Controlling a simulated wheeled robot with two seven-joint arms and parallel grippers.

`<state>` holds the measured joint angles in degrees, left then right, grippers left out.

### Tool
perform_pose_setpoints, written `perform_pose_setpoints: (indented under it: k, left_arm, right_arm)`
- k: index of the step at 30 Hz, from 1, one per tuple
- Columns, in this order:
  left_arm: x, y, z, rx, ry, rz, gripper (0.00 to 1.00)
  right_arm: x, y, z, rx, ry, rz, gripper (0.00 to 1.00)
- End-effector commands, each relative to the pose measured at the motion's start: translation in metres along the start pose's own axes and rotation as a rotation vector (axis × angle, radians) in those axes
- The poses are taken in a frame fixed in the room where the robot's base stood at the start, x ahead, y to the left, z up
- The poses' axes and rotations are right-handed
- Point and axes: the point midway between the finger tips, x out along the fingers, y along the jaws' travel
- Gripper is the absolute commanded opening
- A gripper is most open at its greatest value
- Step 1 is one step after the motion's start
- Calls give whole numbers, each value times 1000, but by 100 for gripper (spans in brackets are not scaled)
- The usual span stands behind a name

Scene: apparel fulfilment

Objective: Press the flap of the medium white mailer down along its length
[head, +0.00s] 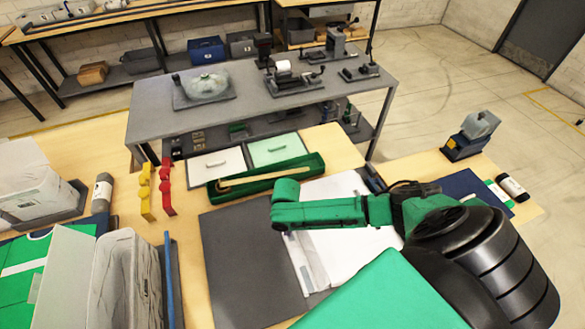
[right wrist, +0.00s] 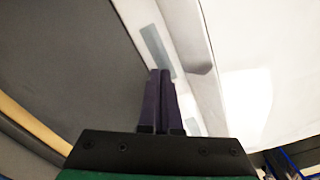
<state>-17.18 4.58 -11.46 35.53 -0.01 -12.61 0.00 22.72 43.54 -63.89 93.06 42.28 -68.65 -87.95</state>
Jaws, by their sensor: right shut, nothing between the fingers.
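The white mailer (head: 345,250) lies on the dark grey mat (head: 238,270) at the front middle of the table. My right arm covers part of it. The flap (head: 300,266) runs along the mailer's left side in the head view; in the right wrist view the flap (right wrist: 150,22) carries a short grey strip. My right gripper (right wrist: 160,72) is shut and empty, with its fingertips over the flap area. I cannot tell whether they touch it. In the head view its fingers are mostly hidden by the green wrist. My left gripper is not in view.
A green tray (head: 267,181) with a long wooden piece lies behind the mat. A white panel (head: 215,166) and a pale green panel (head: 275,150) lie behind that. Yellow (head: 146,192) and red (head: 166,188) strips stand left of the mat. White bags (head: 125,280) stand at the front left.

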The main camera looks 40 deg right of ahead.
Motion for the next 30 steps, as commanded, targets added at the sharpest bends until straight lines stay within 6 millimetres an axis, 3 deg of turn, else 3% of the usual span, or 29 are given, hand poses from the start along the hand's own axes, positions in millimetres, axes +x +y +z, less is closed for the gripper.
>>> perform_pose_setpoints:
  k: [15,25,30]
  left_arm:
    - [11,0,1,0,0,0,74]
    - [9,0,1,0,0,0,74]
    - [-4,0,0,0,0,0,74]
  right_arm:
    - [15,0,0,0,0,0,0]
    - [13,0,0,0,0,0,0]
    - [1,0,0,-1,0,0,0]
